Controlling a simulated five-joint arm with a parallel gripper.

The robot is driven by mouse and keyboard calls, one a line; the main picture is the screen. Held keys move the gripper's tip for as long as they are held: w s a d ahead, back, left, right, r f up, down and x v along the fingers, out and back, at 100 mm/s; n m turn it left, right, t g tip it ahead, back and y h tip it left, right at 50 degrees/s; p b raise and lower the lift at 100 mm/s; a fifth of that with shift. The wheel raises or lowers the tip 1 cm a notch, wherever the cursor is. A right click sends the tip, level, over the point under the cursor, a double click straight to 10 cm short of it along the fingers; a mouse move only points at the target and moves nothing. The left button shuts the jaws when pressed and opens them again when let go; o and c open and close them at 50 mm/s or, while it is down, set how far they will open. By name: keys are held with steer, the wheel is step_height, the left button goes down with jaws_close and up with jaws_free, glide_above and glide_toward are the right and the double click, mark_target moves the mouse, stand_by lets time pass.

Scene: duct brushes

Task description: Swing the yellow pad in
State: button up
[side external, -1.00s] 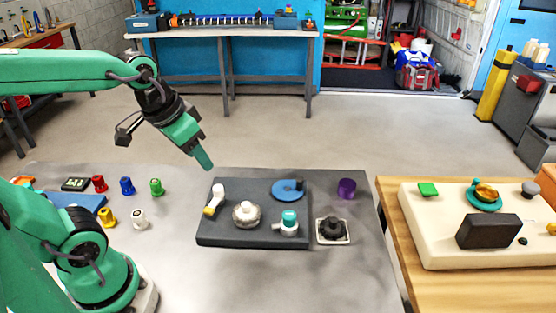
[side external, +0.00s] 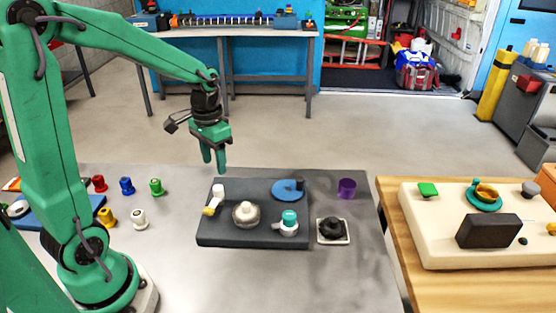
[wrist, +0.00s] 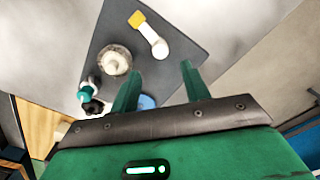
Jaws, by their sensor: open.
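The yellow pad (side external: 208,211) is on the end of a white arm (side external: 218,192) at the left edge of the dark grey board (side external: 252,237). In the side view the pad points toward the front left. In the wrist view the yellow pad (wrist: 137,18) is at the top, and the white arm (wrist: 152,38) runs from it down to a rounded white end. My gripper (side external: 213,163) is open and empty, pointing down, above the board's back left part. Its fingers (wrist: 160,72) show apart in the wrist view, below the white end in the picture.
The board also bears a cream round knob (side external: 246,212), a teal-topped piece (side external: 289,219) and a blue disc (side external: 286,189). A black knob (side external: 333,229) on a pale square and a purple cup (side external: 346,188) stand to the right. Several coloured pegs stand left.

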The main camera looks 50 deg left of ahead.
mark_target(218, 187)
steer(key=shift+f, duration=0.25)
steer(key=shift+f, duration=3.75)
jaws_close()
